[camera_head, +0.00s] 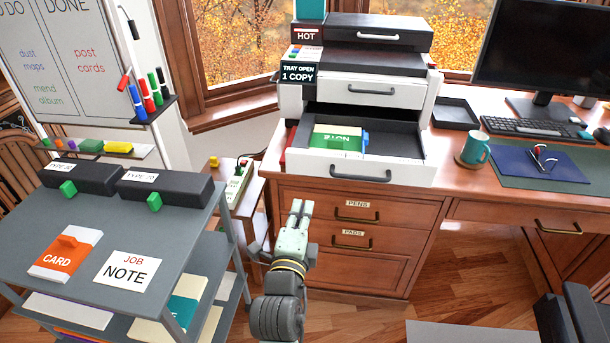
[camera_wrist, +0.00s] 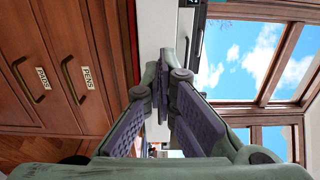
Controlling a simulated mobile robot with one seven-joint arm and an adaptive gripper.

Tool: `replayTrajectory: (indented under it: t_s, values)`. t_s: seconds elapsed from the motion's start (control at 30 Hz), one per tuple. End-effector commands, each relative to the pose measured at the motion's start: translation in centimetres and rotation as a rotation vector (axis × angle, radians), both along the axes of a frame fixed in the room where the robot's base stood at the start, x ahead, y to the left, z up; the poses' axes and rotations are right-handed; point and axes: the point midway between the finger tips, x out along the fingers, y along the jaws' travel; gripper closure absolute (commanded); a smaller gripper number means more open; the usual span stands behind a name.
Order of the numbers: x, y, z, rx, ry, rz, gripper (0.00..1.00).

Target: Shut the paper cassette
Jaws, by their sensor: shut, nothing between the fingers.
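The paper cassette (camera_head: 405,177) is pulled out of the white and black printer (camera_head: 420,97) on the wooden desk. Its pale front has a dark handle (camera_head: 360,176). Inside lies a green stack (camera_head: 338,138) with an upside-down label and a blue piece beside it. My gripper (camera_head: 301,207) is shut and empty, in front of the desk, below and to the left of the cassette front and apart from it. In the wrist view my gripper (camera_wrist: 166,68) shows its fingers together in front of a pale surface; I cannot tell whether that is the cassette.
Wooden desk drawers labelled PENS (camera_head: 357,212) and PADS (camera_head: 352,240) are shut, just right of my gripper. A grey cart (camera_head: 205,200) stands to the left. A teal mug (camera_head: 475,149) and a keyboard (camera_head: 515,126) are on the desk to the right. Floor shows between cart and desk.

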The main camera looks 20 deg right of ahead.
Motion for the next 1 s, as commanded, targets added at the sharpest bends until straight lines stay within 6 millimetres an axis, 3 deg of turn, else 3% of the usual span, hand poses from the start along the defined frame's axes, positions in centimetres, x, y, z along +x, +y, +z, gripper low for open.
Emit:
replayTrajectory:
  t_s: [0.3, 0.7, 1.0]
  values:
    - [2.1, -1.0, -0.4, -0.003, -0.007, 0.006, 1.0]
    - [9.3, -5.5, 0.4, -0.002, 0.0, 0.005, 1.0]
    - [11.5, -6.8, 0.1, -0.001, 0.0, 0.006, 1.0]
